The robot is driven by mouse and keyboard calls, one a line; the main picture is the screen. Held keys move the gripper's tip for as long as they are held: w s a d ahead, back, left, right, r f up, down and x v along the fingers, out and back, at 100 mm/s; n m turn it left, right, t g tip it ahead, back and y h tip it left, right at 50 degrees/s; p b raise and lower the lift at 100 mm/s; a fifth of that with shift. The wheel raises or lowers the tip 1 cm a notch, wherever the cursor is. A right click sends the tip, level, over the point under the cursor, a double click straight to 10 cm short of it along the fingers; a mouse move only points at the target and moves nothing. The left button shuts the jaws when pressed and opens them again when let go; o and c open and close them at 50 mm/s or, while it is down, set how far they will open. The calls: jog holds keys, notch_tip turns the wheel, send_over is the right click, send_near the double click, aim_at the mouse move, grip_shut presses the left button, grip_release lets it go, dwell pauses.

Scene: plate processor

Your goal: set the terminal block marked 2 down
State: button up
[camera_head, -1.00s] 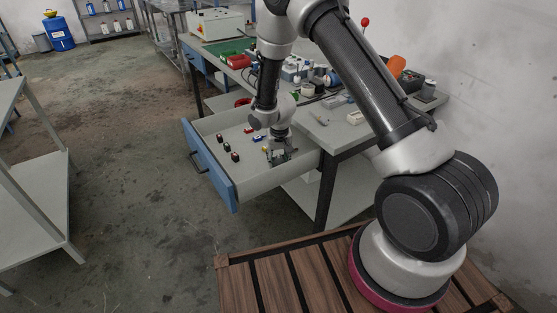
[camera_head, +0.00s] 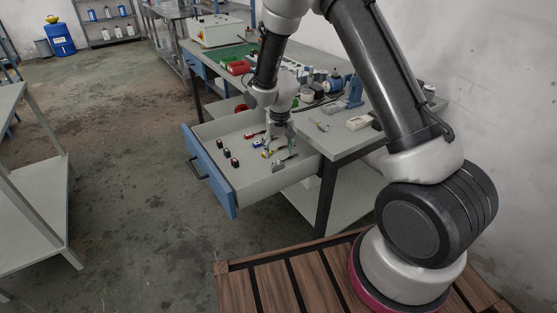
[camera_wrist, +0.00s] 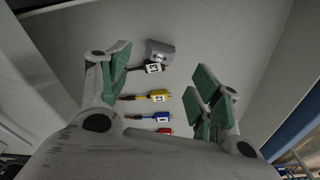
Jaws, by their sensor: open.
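A grey block (camera_head: 279,166), which seems to be the terminal block, lies on the floor of the open drawer (camera_head: 256,187) near its front right side. It also shows in the wrist view (camera_wrist: 160,52), beyond the fingertips; I cannot read a 2 on it. My gripper (camera_head: 270,142) is over the drawer, behind the block and apart from it. In the wrist view my gripper (camera_wrist: 163,60) has its green-padded fingers spread wide, with nothing held between them.
Labelled connectors lie in the drawer: a black one (camera_wrist: 152,68), a yellow one (camera_wrist: 158,97), a blue one (camera_wrist: 161,117) and a partly hidden red one (camera_wrist: 165,131). Several small dark blocks (camera_head: 227,153) stand at left. The workbench (camera_head: 338,141) is cluttered behind.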

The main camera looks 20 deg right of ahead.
jog(key=s+d+r, duration=0.3)
jog(key=s+r, duration=0.1)
jog(key=r, duration=0.5)
jog(key=s+d+r+t, duration=0.1)
jog(key=s+d+r, duration=0.3)
jog(key=r, duration=0.4)
jog(key=s+d+r, duration=0.3)
jog(key=s+r, duration=0.2)
jog(key=r, duration=0.4)
jog(key=s+d+r+t, duration=0.1)
jog(key=s+d+r, duration=0.1)
jog(key=s, duration=0.8)
jog(key=s+d+r+n, duration=0.1)
jog(key=s+d+r, duration=0.2)
jog(key=s, duration=0.7)
jog(key=shift+r+t, duration=0.4)
jog(key=shift+r, duration=0.4)
